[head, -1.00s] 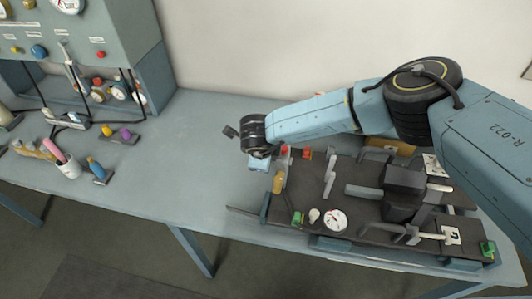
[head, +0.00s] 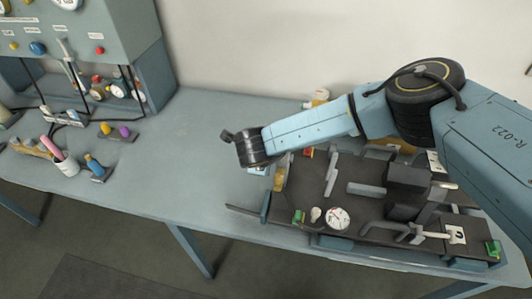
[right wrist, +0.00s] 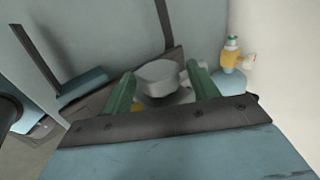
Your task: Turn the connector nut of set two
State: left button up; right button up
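A dark tray (head: 342,178) on the bench holds a breathing set with grey blocks, bars, a white-faced gauge (head: 337,218) and a yellow cylinder (head: 280,180). My right gripper (head: 257,171) points down at the tray's left end, mostly hidden below my wrist. In the right wrist view its two green fingers (right wrist: 163,88) stand apart. A pale grey rounded part (right wrist: 158,74) shows between and beyond them; I cannot tell whether they touch it or whether it is the connector nut. No set number is readable. My left gripper is not in view.
A panel cabinet (head: 85,40) with knobs and gauges stands at the left. A white cup (head: 67,165) and small coloured parts lie before it. A yellow and white item (head: 318,98) stands behind my arm. The bench (head: 190,150) between is clear.

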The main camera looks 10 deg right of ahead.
jog(key=shift+o, duration=0.6)
jog(key=b+v, duration=0.2)
jog(key=v, duration=1.1)
jog(key=shift+s+a+r, duration=0.1)
jog(key=shift+s+r, duration=0.05)
